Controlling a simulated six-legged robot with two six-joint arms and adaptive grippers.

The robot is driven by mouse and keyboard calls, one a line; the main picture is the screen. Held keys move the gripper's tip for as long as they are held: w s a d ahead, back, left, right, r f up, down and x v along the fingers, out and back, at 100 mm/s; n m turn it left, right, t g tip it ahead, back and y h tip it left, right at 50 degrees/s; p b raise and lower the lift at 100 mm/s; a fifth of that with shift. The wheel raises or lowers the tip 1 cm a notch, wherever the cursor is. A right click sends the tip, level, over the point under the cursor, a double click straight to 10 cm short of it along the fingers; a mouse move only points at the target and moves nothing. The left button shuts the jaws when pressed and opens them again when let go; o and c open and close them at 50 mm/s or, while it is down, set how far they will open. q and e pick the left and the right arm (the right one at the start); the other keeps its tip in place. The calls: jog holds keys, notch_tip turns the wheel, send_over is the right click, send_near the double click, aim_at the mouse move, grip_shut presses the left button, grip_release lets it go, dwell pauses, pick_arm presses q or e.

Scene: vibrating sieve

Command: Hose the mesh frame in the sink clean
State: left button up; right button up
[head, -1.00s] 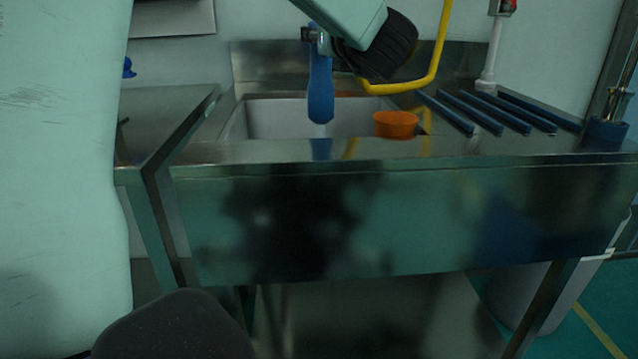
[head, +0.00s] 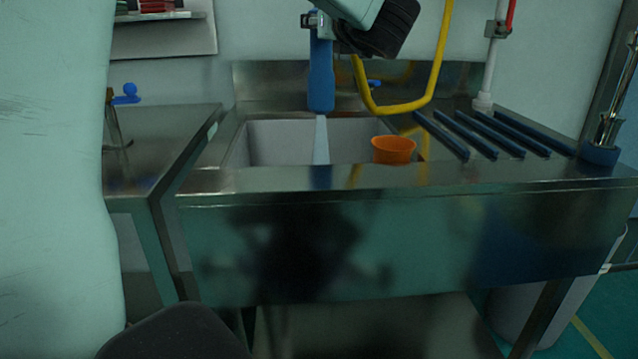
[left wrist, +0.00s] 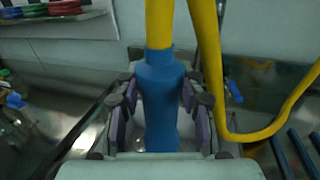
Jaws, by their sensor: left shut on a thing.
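My left gripper (head: 318,20) is shut on the blue spray nozzle (head: 321,78) of the yellow hose (head: 440,60). The left wrist view shows both finger pairs around the blue nozzle (left wrist: 158,100), with the hose running up from it. The nozzle points down over the steel sink (head: 270,145), and a pale stream of water (head: 321,140) falls from its tip into the basin. The basin floor is hidden behind the front rim, and no mesh frame can be made out in it. My right gripper is not in view.
An orange cup (head: 393,149) stands at the sink's right side. Blue bars (head: 485,133) lie on the drainboard to the right, with a blue holder (head: 600,153) at its end. A white pipe (head: 492,60) rises behind. A steel side counter (head: 160,135) is at left.

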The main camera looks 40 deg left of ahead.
aim_at(325, 52)
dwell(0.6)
pick_arm(q)
jog(key=shift+r+p, duration=0.9)
jog(key=shift+r, duration=1.15)
jog(key=shift+f, duration=0.1)
notch_tip(325, 52, down, 5)
jog(key=b, duration=0.5)
jog(key=shift+b, duration=0.4)
jog(key=shift+f, duration=2)
